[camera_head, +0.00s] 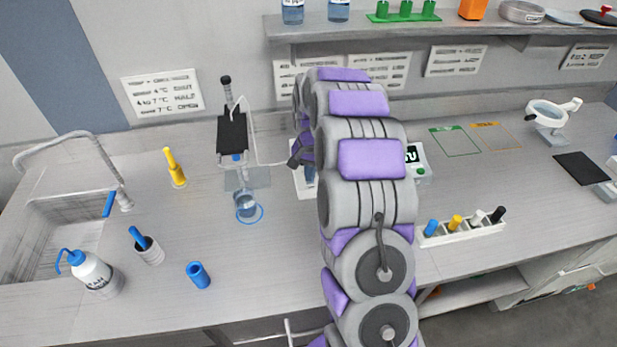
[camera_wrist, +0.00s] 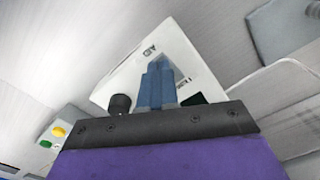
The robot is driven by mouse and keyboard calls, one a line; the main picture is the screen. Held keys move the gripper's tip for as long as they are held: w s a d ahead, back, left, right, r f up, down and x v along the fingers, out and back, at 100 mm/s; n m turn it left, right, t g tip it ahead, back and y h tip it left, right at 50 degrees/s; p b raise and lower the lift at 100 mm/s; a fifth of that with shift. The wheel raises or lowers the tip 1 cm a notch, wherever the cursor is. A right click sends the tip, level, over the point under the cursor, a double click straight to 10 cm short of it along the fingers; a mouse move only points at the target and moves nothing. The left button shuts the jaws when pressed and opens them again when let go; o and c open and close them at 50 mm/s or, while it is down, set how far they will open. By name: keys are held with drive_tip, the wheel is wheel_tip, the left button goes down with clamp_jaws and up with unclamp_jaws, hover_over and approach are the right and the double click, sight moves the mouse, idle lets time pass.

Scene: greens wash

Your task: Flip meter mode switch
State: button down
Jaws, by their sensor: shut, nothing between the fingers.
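A white panel (camera_wrist: 125,88) that looks like the meter fills the middle of the wrist view. It has a black round knob (camera_wrist: 119,104), small dark lettering and a dark patch partly hidden by my gripper. In the head view a white edge of it (camera_head: 300,188) shows beside my arm. My gripper (camera_wrist: 157,72) is shut, its blue fingers together over the panel's middle. Whether the tips touch the panel I cannot tell. I cannot make out a mode switch; the fingers may cover it. In the head view my arm hides most of the panel and the gripper.
A box with a dark display and green button (camera_head: 415,161) stands right of my arm. A black-topped stand (camera_head: 231,132) and a beaker (camera_head: 246,206) are to the left. A rack of coloured pieces (camera_head: 460,231) lies at front right. A shelf (camera_head: 420,30) runs above.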

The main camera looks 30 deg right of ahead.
drive_tip(key=shift+d+f, duration=0.15)
drive_tip(key=shift+d, duration=0.1)
drive_tip(key=shift+a, duration=0.4)
drive_tip(key=shift+r, duration=0.35)
drive_tip(key=shift+d+r+p, duration=0.2)
drive_tip(key=shift+r+p, duration=0.65)
drive_tip(key=shift+r, duration=0.7)
drive_tip(key=shift+a+r+p, duration=0.1)
drive_tip(key=shift+r+p, duration=0.5)
drive_tip(key=shift+r, duration=1)
